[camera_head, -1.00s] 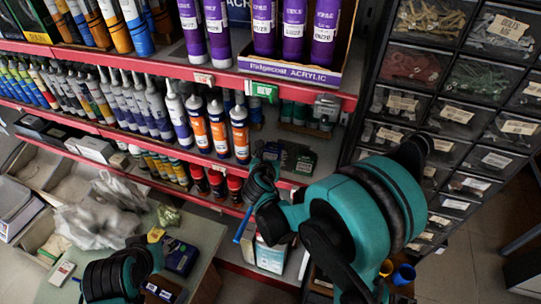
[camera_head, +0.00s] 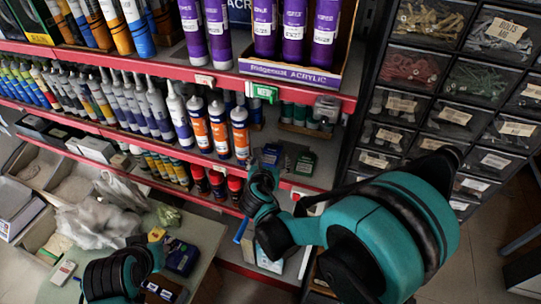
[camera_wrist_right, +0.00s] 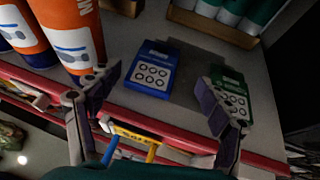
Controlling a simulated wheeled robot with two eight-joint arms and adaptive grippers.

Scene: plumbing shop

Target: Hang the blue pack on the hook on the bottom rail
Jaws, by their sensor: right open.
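The blue pack (camera_wrist_right: 153,72), with a face of pale round spots, lies on a grey shelf in the right wrist view. It also shows in the head view (camera_head: 272,153), just beyond my right gripper. My right gripper (camera_wrist_right: 158,94) is open and empty. Its fingers are spread on the near side of the pack, apart from it. A blue hook (camera_wrist_right: 110,150) and a yellow hook (camera_wrist_right: 152,152) stick out below the red rail. The blue hook also shows in the head view (camera_head: 241,229). My left gripper (camera_head: 153,247) is low at the left, its fingers unclear.
A similar green pack (camera_wrist_right: 229,95) lies beside my right finger, partly hidden by it. Orange-and-white tubes (camera_wrist_right: 68,35) stand close on the left. A green-cylinder tray (camera_wrist_right: 218,27) is behind. Dark drawers (camera_head: 430,105) stand to the right of the shelves.

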